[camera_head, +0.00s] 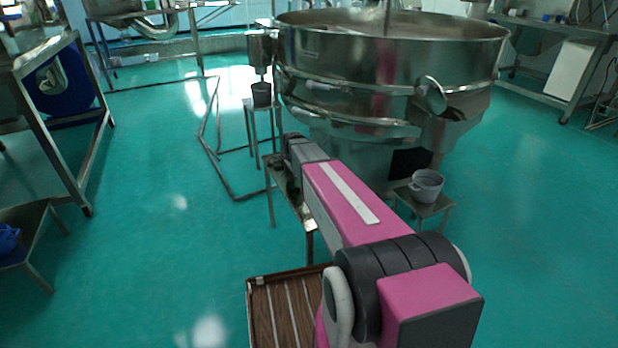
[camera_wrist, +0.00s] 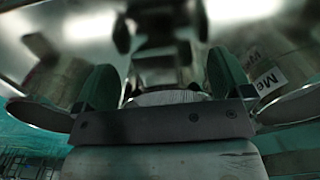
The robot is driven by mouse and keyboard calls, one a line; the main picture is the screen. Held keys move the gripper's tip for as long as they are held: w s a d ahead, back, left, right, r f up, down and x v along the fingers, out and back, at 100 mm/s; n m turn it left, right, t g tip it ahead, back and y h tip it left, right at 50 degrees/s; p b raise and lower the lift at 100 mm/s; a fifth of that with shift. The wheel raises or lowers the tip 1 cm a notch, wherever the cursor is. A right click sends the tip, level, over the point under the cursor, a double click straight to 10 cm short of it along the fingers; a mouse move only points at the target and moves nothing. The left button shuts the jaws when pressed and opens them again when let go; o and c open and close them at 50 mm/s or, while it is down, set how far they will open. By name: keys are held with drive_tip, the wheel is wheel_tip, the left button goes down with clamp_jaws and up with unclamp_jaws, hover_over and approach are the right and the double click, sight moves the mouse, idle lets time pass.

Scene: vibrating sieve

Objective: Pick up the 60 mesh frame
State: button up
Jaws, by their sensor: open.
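My gripper (camera_head: 290,145) is at the far end of my pink arm, low beside the big steel sieve drum (camera_head: 390,65) and over a small metal stand (camera_head: 308,218). In the wrist view my gripper (camera_wrist: 160,78) is open, with its two dark greenish pads apart. A white label (camera_wrist: 270,82) reading "Me…" shows just right of the right pad. Its number is not legible, so I cannot tell whether it marks the 60 mesh frame. A pale curved surface (camera_wrist: 170,98) shows between the pads. My arm hides much of the stand in the head view.
A grey pot (camera_head: 427,183) sits on a small stool at the right of my arm. A brown slatted tray (camera_head: 258,312) lies at the lower middle. A metal table (camera_head: 45,52) with a blue drum (camera_head: 65,85) under it stands at left.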

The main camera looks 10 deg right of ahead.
drive_tip(key=shift+f, duration=0.35)
drive_tip(key=c, duration=1.6)
drive_tip(key=shift+c, duration=0.2)
drive_tip(key=shift+r, duration=0.15)
